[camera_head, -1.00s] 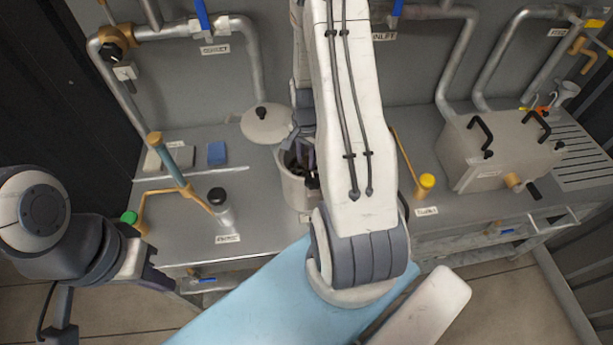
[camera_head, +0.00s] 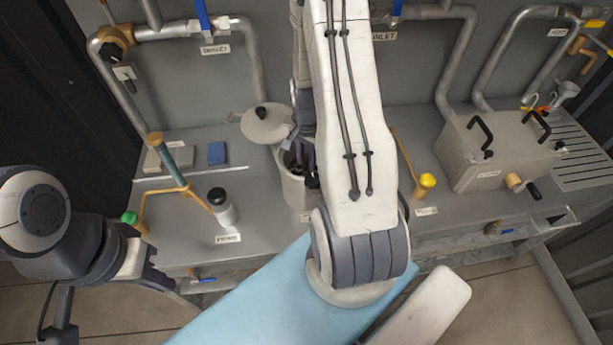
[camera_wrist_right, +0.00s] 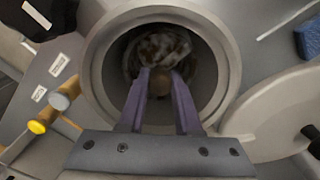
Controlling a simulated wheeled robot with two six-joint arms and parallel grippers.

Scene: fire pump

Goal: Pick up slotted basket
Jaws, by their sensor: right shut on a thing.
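A round grey open pot (camera_head: 294,192) stands on the bench in the head view, partly behind my right arm. My right gripper (camera_wrist_right: 160,78) reaches down into this pot (camera_wrist_right: 100,75) with its purple fingers. The fingers are close together on a small brownish part inside. A mottled brown and white shape (camera_wrist_right: 158,45), seemingly the slotted basket, lies in the pot beyond the fingertips. Its slots cannot be made out, and shadow hides its lower part. My left arm shows at the left of the head view, but its fingers do not show.
A round lid (camera_head: 267,124) with a black knob lies beside the pot, also at right in the wrist view (camera_wrist_right: 285,115). A blue sponge (camera_head: 217,153), a white black-capped bottle (camera_head: 221,208) and a yellow-capped fitting (camera_head: 426,186) stand nearby. A grey box (camera_head: 500,150) stands at right.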

